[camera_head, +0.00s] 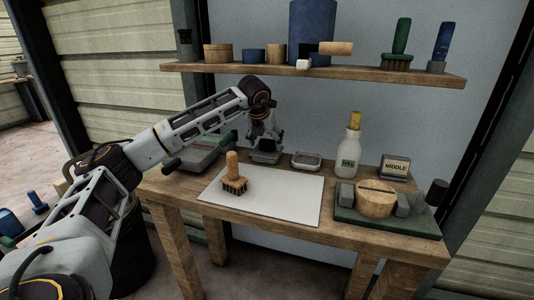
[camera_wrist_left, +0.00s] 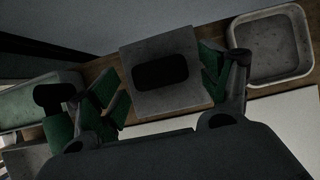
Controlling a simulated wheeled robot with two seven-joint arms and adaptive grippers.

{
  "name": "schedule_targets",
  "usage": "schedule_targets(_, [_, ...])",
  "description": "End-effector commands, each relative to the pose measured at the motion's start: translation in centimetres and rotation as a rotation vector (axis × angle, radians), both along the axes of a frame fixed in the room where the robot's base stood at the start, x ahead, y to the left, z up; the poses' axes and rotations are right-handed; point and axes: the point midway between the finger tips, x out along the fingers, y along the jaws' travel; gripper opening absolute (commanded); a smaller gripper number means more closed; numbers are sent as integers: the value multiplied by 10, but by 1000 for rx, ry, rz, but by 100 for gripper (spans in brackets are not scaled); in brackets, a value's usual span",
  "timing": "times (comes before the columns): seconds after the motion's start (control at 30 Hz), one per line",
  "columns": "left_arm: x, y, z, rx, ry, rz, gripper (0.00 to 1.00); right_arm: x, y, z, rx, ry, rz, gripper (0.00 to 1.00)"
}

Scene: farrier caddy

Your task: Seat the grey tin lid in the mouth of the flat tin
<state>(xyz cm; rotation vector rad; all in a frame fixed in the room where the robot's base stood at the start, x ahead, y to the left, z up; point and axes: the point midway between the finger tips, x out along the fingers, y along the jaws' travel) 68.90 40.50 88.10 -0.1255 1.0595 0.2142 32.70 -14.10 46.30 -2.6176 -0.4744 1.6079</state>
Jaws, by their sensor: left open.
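The grey tin lid (camera_head: 266,157) lies on the bench under my left gripper. In the left wrist view, the square lid (camera_wrist_left: 138,57) shows a dark oblong patch at its middle. My left gripper (camera_head: 264,139) points down over the lid and is open, its green-padded fingers on either side of it. I cannot tell whether the fingers touch it. The flat tin (camera_head: 307,161) stands open and empty just right of the lid; it also shows at the upper right of the left wrist view (camera_wrist_left: 270,46). My right gripper is not in view.
A white sheet (camera_head: 285,194) with a wooden-handled brush (camera_head: 233,178) lies in front. A grey-green box (camera_head: 190,160) lies left. A loaded shelf (camera_head: 320,73) hangs above.

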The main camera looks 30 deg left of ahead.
Motion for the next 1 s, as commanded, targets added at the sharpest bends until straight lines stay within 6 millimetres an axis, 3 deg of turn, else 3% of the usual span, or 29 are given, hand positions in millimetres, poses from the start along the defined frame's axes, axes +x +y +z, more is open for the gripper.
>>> schedule_targets(0.4, [-23,-6,42,1,-1,-1,78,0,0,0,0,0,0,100])
schedule_targets(1.0, [-27,-7,48,0,1,-1,78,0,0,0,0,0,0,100])
